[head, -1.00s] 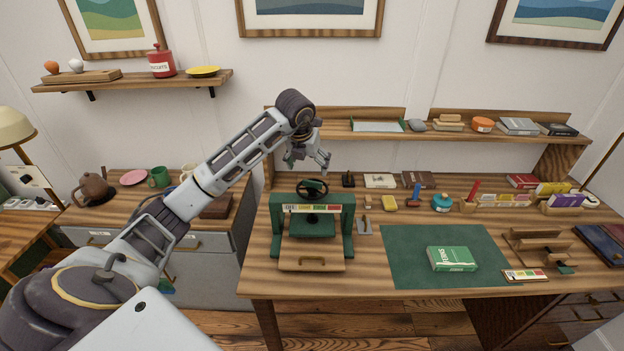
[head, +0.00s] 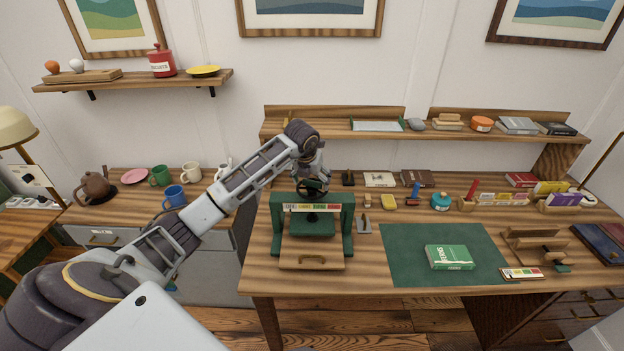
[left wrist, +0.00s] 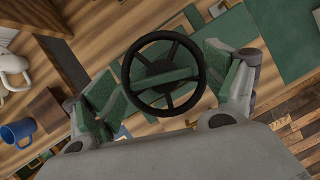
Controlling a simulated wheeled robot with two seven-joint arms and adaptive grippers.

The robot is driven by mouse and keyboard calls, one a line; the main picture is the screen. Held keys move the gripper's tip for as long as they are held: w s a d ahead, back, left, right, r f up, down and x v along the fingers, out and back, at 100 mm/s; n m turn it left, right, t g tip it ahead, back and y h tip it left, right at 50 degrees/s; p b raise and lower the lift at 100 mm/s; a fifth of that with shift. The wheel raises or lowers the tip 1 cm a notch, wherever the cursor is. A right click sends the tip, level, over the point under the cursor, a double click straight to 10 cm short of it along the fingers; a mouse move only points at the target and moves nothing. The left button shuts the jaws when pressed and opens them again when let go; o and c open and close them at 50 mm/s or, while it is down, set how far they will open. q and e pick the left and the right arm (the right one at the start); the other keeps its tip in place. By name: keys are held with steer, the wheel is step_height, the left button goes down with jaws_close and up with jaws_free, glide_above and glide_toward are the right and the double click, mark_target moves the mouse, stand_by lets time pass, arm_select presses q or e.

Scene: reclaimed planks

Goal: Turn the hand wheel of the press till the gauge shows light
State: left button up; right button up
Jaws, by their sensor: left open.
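The press is a green frame (head: 348,225) with a coloured gauge strip (head: 312,208) across its top bar, standing at the left of the desk. The strip's lettering and any pointer are too small to read. The black hand wheel (head: 308,191) sits on top, partly hidden by my left gripper (head: 315,180), which points down over it. In the left wrist view the wheel (left wrist: 160,68) lies between the two spread fingers of my left gripper (left wrist: 166,78); I cannot tell whether they touch its rim. My right gripper is out of view.
A raised shelf (head: 350,134) runs behind. Mugs (head: 175,197) stand on the cabinet at left.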

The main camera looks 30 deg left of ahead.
arm_select(q)
steer(key=shift+c, duration=0.3)
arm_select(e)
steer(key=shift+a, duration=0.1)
arm_select(q)
steer(key=c, duration=1)
steer(key=shift+o, duration=0.2)
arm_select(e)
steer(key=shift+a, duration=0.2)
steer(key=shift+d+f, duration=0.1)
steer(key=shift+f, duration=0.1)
arm_select(q)
steer(key=shift+a+m+h+b, duration=0.1)
steer(key=shift+m+h+b, duration=0.5)
steer(key=shift+m+b, duration=0.75)
steer(key=m+h, duration=0.1)
steer(key=m, duration=0.2)
steer(key=shift+b, duration=0.3)
steer(key=shift+m+h, duration=0.3)
steer(key=shift+m, duration=0.55)
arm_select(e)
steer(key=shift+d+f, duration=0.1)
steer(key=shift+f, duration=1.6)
arm_select(q)
steer(key=shift+r, duration=0.1)
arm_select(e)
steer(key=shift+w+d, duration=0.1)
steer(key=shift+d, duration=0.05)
